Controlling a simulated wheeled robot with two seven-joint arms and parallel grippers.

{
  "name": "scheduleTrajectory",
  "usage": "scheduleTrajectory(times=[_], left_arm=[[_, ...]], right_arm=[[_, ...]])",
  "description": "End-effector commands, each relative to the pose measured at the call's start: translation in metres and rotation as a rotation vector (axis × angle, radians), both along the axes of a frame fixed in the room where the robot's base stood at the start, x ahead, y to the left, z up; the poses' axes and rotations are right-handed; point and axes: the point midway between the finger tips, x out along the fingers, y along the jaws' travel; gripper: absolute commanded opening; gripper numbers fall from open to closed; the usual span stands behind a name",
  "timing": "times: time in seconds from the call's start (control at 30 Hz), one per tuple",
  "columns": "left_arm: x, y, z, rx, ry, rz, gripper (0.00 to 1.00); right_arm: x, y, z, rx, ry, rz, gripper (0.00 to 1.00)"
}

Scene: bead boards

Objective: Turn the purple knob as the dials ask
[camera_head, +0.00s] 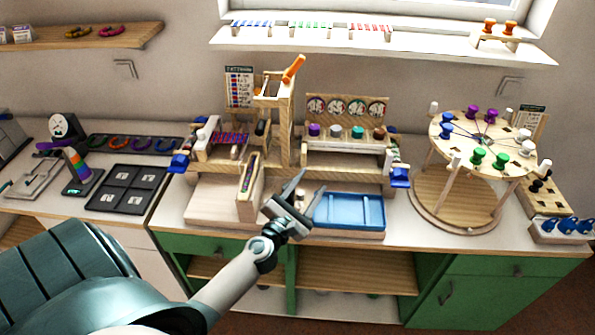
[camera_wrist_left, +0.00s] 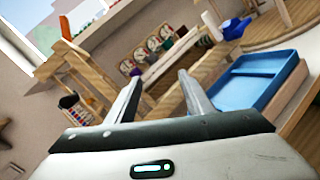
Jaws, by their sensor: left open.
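The purple knob (camera_head: 314,130) is the leftmost of a row of knobs on the wooden frame in the head view. Above the row is a board with several round dials (camera_head: 345,107); their readings are too small to tell. The dials also show in the left wrist view (camera_wrist_left: 153,43), tilted. My left gripper (camera_head: 296,194) is open and empty, in front of and below the knob row, near the blue tray. In the wrist view its two fingers point toward the wooden frame, apart from the knobs. My right gripper is not in view.
A blue tray (camera_head: 349,212) lies in front of the knob row. An orange-handled lever (camera_head: 293,69) stands on a wooden post left of the dials. A round peg table (camera_head: 485,145) stands at the right. A black tray (camera_head: 127,189) lies at the left.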

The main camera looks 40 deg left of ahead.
Motion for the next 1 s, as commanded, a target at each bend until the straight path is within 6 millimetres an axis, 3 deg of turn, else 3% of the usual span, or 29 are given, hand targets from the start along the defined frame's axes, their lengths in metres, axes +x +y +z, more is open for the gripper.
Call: scheduleTrajectory(times=[0.23,0.5,0.57,0.67,0.87,1.0], left_arm=[[-0.030,-0.085,-0.084,0.608,0.112,-0.250,0.47],[-0.080,-0.132,-0.221,1.120,0.285,-0.510,0.47],[-0.095,-0.140,-0.250,1.221,0.318,-0.579,0.47],[-0.122,-0.139,-0.314,1.357,0.401,-0.663,0.47],[-0.201,-0.131,-0.447,1.624,0.564,-0.888,0.47],[-0.287,-0.126,-0.539,1.833,0.639,-1.138,0.47]], right_arm=[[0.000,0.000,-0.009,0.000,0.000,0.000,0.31],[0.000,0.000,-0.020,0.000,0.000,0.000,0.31],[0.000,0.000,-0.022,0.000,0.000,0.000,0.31],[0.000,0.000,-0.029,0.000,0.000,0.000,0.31],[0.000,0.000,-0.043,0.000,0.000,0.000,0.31],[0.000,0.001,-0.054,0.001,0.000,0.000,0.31]])
